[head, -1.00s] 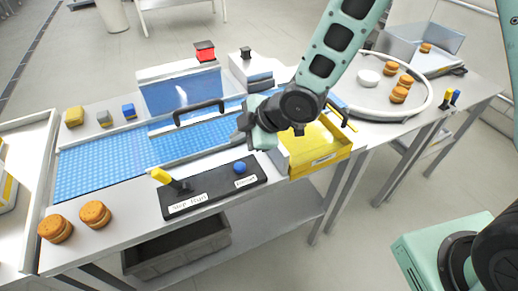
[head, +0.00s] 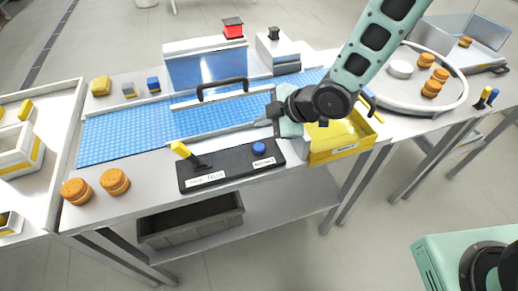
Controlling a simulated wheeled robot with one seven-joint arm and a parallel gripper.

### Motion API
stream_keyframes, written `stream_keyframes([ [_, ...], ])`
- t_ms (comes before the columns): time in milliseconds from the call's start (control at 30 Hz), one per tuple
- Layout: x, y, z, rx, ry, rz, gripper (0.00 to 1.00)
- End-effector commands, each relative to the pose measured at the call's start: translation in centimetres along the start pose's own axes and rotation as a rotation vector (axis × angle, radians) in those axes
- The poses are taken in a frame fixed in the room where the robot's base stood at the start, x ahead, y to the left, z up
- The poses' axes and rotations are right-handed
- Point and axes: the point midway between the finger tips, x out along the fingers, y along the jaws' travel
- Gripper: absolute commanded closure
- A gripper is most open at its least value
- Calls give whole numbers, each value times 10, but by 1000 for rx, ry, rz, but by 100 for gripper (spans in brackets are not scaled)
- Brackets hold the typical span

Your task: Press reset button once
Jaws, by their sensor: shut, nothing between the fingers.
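A blue round button (head: 258,148) sits on the right part of a black control panel (head: 228,166) at the table's front edge. A white label lies below the button, too small to read surely. A yellow-handled lever (head: 181,149) stands at the panel's left end, above a second label. My gripper (head: 262,123) is shut and empty. It appears above and slightly right of the blue button in the picture, apart from it, with its tips pointing left. The button is not hidden.
A blue conveyor (head: 120,136) with a black-handled clear guard (head: 222,88) lies behind the panel. A yellow tray (head: 340,140) is right of it. Filled rounds (head: 115,181) lie at left. A round turntable (head: 398,92) stands at right.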

Motion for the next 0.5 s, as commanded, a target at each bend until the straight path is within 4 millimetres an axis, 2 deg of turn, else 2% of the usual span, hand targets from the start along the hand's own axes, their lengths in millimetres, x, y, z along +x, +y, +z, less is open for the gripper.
stream_keyframes([
  [33,9,-7,6,0,0,-1,100],
  [300,35,-25,26,-1,0,0,100],
  [500,42,-30,30,0,0,1,100],
])
